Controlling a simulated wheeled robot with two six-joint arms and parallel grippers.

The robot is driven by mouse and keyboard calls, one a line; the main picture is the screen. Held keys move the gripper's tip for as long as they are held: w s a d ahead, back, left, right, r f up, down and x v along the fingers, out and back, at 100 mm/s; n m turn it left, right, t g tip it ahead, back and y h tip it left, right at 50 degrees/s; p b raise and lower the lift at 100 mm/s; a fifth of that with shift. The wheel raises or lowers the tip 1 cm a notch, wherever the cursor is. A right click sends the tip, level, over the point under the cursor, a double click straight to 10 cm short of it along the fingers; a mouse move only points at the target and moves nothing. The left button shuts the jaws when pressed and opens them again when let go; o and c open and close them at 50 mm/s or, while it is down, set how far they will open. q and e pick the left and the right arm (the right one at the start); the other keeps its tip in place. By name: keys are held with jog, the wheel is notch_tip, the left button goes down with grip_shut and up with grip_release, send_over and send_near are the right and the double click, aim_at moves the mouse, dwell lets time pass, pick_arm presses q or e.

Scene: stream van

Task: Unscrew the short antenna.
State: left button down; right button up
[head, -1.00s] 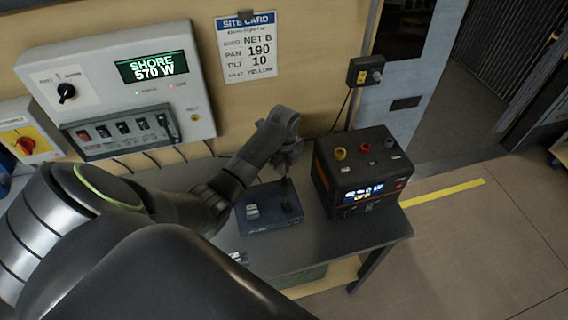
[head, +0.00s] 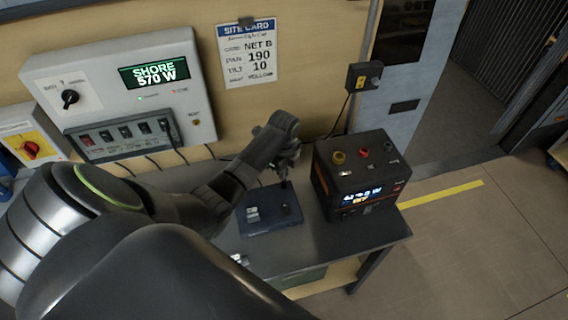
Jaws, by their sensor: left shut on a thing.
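My left gripper (head: 287,166) is over the back of a small dark blue box (head: 268,226) on the grey bench. The gripper points down and is shut on a thin dark upright piece, which looks like the short antenna (head: 285,184). The antenna is small and partly hidden by the fingers, and I cannot tell whether it is still joined to the box. The box has light connectors on its left part and a dark knob-like part on its right. My right gripper is not in view.
A black power unit (head: 334,178) with coloured terminals and a lit display stands close to the right of the box. A wall panel (head: 125,85) reading SHORE 570 W hangs behind my left arm. The bench's front right corner (head: 370,240) is clear.

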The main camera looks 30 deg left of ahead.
pick_arm(q)
jog(key=shift+r+n+p, duration=0.1)
jog(key=shift+n+p, duration=0.5)
jog(key=shift+n, duration=0.2)
jog(key=shift+n+p, duration=1)
jog(key=shift+n, duration=1.1)
jog(key=c, duration=1.6)
grip_release()
